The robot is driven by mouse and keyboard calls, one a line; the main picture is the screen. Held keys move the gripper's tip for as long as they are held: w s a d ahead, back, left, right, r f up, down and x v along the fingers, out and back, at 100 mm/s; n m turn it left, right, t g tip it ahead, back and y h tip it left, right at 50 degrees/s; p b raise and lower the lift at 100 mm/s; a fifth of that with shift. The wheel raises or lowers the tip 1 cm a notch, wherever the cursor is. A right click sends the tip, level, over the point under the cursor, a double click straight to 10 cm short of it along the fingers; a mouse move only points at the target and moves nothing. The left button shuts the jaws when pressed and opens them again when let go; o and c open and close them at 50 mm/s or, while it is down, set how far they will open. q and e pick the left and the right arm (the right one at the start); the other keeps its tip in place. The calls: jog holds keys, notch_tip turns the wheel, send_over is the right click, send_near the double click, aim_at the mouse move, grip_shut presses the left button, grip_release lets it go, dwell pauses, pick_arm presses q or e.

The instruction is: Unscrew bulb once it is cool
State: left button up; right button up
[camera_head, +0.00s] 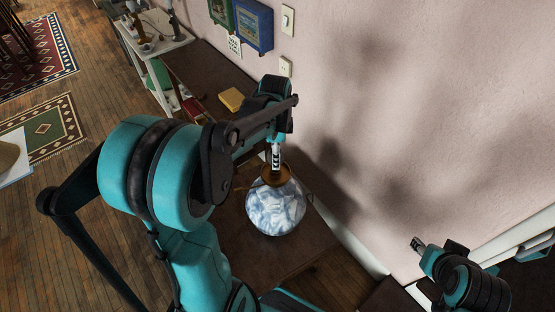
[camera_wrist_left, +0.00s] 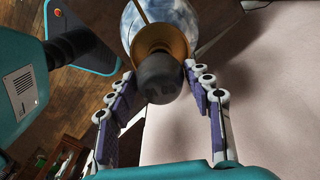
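The lamp base (camera_head: 276,207) is a round blue-and-white marbled body with a brass top, standing upright on a dark brown cabinet top. My left gripper (camera_head: 276,158) points down over it and hides most of the bulb area in the head view. In the left wrist view, a dark grey, unlit rounded bulb (camera_wrist_left: 160,80) sits above the brass collar (camera_wrist_left: 160,38). The open fingers of my left gripper (camera_wrist_left: 160,72) straddle it, with a thin gap on the right; left-side contact is unclear. My right gripper (camera_head: 418,244) is at the lower right, apart from the lamp; its opening is unclear.
A yellow book (camera_head: 231,99) lies on the dark cabinet behind the lamp. The pink wall (camera_head: 400,110) is close on the right, with a light switch (camera_head: 287,20) and blue picture frame (camera_head: 253,27). A white shelf (camera_head: 160,45) with small objects stands at the back left.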

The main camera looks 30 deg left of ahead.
pick_arm(q)
grip_shut()
jog(key=n, duration=0.3)
jog(key=shift+n, duration=0.4)
jog(key=n, duration=1.9)
jog(key=shift+n, duration=0.3)
jog(key=n, duration=0.6)
jog(key=o, duration=0.8)
grip_release()
